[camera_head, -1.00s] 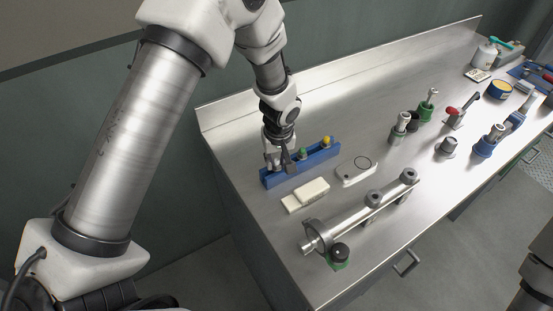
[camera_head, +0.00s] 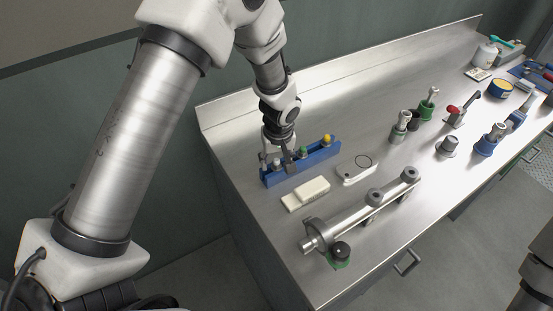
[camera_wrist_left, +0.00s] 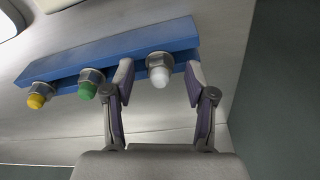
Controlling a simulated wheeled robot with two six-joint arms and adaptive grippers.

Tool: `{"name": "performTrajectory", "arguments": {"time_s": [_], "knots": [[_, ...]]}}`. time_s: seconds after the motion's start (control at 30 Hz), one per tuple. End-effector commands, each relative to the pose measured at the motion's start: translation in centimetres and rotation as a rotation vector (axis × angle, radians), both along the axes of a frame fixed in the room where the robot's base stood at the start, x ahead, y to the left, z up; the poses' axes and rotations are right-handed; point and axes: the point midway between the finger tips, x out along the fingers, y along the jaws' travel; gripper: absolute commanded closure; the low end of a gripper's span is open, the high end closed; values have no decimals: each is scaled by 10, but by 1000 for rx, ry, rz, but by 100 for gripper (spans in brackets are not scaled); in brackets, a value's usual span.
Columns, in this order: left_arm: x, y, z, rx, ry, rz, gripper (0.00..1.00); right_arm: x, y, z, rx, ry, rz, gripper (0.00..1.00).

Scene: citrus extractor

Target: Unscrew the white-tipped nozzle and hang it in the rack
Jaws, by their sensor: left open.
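The blue rack (camera_head: 314,164) lies on the steel bench near its back left end. It holds a yellow-tipped nozzle (camera_head: 327,140), a green-tipped nozzle (camera_head: 303,151) and the white-tipped nozzle (camera_head: 277,163). In the left wrist view the white-tipped nozzle (camera_wrist_left: 160,70) sits at the rack's right end, with the green one (camera_wrist_left: 90,84) and yellow one (camera_wrist_left: 40,95) to its left. My left gripper (camera_wrist_left: 159,75) is open, its fingers on either side of the white-tipped nozzle, with a visible gap on each side. In the head view my left gripper (camera_head: 281,162) is over the rack's near end.
A steel tube assembly (camera_head: 345,217) lies on the bench in front, with a dark-capped green fitting (camera_head: 341,254) at its near end. White blocks (camera_head: 306,194) and a pale plate (camera_head: 357,170) lie between it and the rack. Several fittings stand farther right.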

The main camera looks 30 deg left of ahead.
Motion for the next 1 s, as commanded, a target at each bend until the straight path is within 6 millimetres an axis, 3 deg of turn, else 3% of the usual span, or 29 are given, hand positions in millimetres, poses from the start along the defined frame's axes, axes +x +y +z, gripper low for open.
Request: {"name": "performTrajectory", "arguments": {"time_s": [0.17, 0.43, 0.6, 1.0], "knots": [[-1, -2, 17, 1, -3, 0, 44, 0, 0, 0, 0, 0, 0, 60], [-8, -8, 85, 1, -6, 1, 44, 0, 0, 0, 0, 0, 0, 60], [-12, -11, 113, 1, -2, 0, 44, 0, 0, 0, 0, 0, 0, 60], [-13, -12, 119, 0, 0, 0, 44, 0, 0, 0, 0, 0, 0, 60]]}}
